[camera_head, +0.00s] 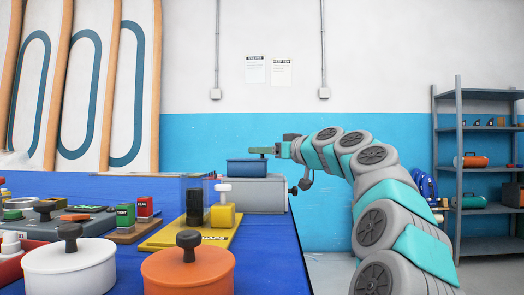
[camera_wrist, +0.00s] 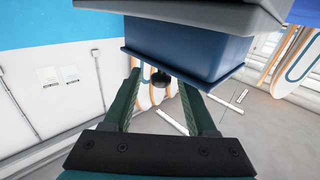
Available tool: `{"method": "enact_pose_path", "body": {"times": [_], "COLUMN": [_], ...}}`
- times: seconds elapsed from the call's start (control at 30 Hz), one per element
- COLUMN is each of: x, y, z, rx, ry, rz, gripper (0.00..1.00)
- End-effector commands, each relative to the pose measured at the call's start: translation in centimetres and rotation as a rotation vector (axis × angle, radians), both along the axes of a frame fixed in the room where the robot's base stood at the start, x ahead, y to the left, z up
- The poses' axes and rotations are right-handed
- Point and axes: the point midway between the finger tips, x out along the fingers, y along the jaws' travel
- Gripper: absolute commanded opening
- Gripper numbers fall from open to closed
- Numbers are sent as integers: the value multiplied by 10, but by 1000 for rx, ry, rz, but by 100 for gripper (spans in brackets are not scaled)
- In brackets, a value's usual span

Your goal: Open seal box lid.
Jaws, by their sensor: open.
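A blue box (camera_head: 246,169) with a thin, wider lid (camera_head: 240,160) sits on a grey case at the far end of the table. The lid looks seated on the box. The box also shows in the wrist view (camera_wrist: 188,52), which sees the scene turned upside down, with the lid edge (camera_wrist: 185,72) facing my gripper. A round black knob (camera_wrist: 159,79) stands on the lid. My gripper (camera_head: 262,150) is just above the lid; its green fingers are open in the wrist view (camera_wrist: 160,90), one on each side of the knob with visible gaps.
The grey case (camera_head: 250,193) stands on the blue table (camera_head: 265,240). A metal shelf (camera_head: 485,145) stands far right.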

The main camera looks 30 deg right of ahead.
Motion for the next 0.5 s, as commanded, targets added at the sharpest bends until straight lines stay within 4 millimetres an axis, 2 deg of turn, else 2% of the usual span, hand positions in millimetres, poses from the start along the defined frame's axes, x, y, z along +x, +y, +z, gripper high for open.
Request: {"method": "enact_pose_path", "body": {"times": [0.1,0.4,0.5], "x": [7,9,9], "y": [1,2,2], "z": [-1,0,-1], "rx": [1,1,1], "ry": [1,0,1], "rz": [1,2,2], "gripper": [57,57,47]}}
